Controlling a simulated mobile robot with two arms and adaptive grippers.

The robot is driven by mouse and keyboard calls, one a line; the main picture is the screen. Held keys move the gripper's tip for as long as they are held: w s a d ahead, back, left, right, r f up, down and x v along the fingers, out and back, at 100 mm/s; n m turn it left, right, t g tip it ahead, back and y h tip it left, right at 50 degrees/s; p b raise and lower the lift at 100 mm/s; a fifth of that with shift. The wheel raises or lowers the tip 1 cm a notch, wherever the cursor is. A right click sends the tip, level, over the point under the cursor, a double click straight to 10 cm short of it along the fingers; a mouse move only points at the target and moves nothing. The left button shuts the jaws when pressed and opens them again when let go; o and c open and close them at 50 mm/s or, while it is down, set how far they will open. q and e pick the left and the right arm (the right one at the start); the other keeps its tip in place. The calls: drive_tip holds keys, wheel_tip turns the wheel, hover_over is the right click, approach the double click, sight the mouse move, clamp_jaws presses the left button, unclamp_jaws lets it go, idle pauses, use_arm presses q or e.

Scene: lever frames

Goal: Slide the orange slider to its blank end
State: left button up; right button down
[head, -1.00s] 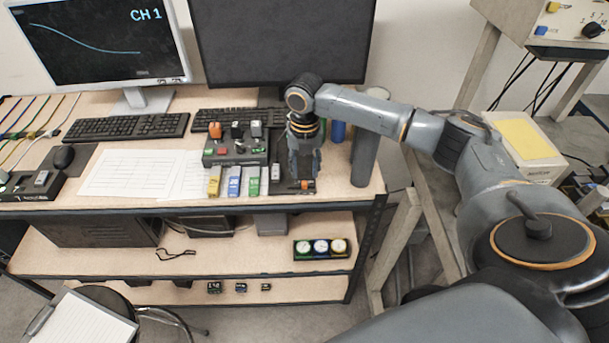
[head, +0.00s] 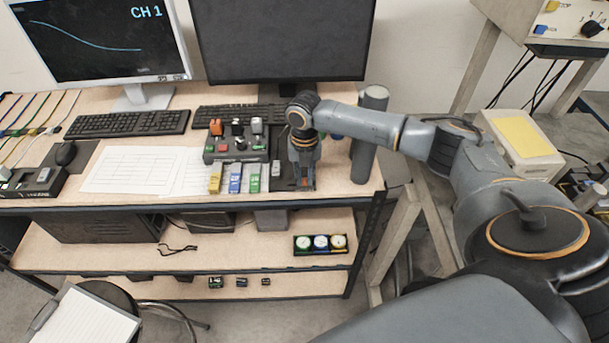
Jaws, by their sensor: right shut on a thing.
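The orange slider (head: 306,183) shows as a small orange patch at the tips of my right gripper (head: 304,184). The gripper points down and is shut on it, covering most of it. The slider sits at the right part of a dark panel (head: 288,184) near the table's front edge. The slot and its end marks are too small or hidden to tell. My left gripper is not in view.
Left of the gripper stand a grey slider (head: 277,170) and green, blue and yellow blocks (head: 215,180). Behind them is a control box (head: 236,150) with an orange-topped lever (head: 216,127). A grey cylinder (head: 364,150) stands close on the right.

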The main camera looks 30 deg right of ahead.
sight(289, 185)
drive_tip(key=w+a, duration=0.2)
drive_tip(key=a, duration=0.1)
drive_tip(key=shift+w+a, duration=0.1)
drive_tip(key=shift+a, duration=0.15)
drive_tip(key=c, duration=1.6)
unclamp_jaws()
drive_tip(key=shift+c, duration=0.2)
drive_tip(key=o, duration=0.3)
drive_tip(key=shift+r, duration=4)
